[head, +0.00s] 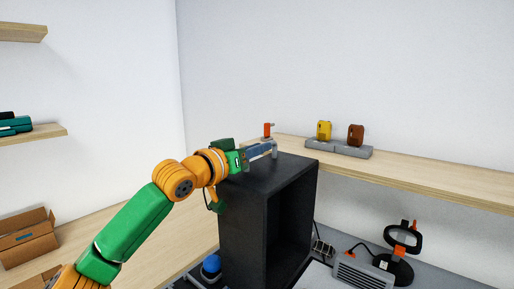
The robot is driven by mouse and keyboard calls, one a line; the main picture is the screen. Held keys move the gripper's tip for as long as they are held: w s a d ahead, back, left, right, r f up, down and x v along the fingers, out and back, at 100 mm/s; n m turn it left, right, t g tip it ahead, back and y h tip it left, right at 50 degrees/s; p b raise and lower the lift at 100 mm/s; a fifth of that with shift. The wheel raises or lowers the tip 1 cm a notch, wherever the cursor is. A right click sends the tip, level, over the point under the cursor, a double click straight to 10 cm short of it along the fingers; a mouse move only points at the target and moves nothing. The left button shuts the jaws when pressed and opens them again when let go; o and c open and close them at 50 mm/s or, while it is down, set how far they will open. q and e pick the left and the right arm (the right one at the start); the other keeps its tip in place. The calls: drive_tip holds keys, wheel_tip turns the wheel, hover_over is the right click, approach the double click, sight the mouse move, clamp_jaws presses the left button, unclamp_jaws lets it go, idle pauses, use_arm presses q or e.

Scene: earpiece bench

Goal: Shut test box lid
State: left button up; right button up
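The test box shows as a large black hollow piece (250,220) standing upright at the centre, its open side facing right. I cannot tell whether this piece is the raised lid or the body; its lower part runs out of the picture. My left arm comes in from the lower left. My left gripper (268,151) is at the top far edge of the black piece. Its fingertips look close to or touching that edge, and their gap is not clear. My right gripper is not in view.
A wooden shelf (420,183) behind holds a yellow earpiece (324,130) and a brown one (356,134) on grey stands. An orange-topped item (268,130) is beyond my gripper. A black ring magnifier (403,238), a grey vented unit (362,272) and a blue dome (211,264) flank the box.

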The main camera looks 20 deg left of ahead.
use_arm(q)
clamp_jaws()
drive_tip(key=shift+r, duration=0.1)
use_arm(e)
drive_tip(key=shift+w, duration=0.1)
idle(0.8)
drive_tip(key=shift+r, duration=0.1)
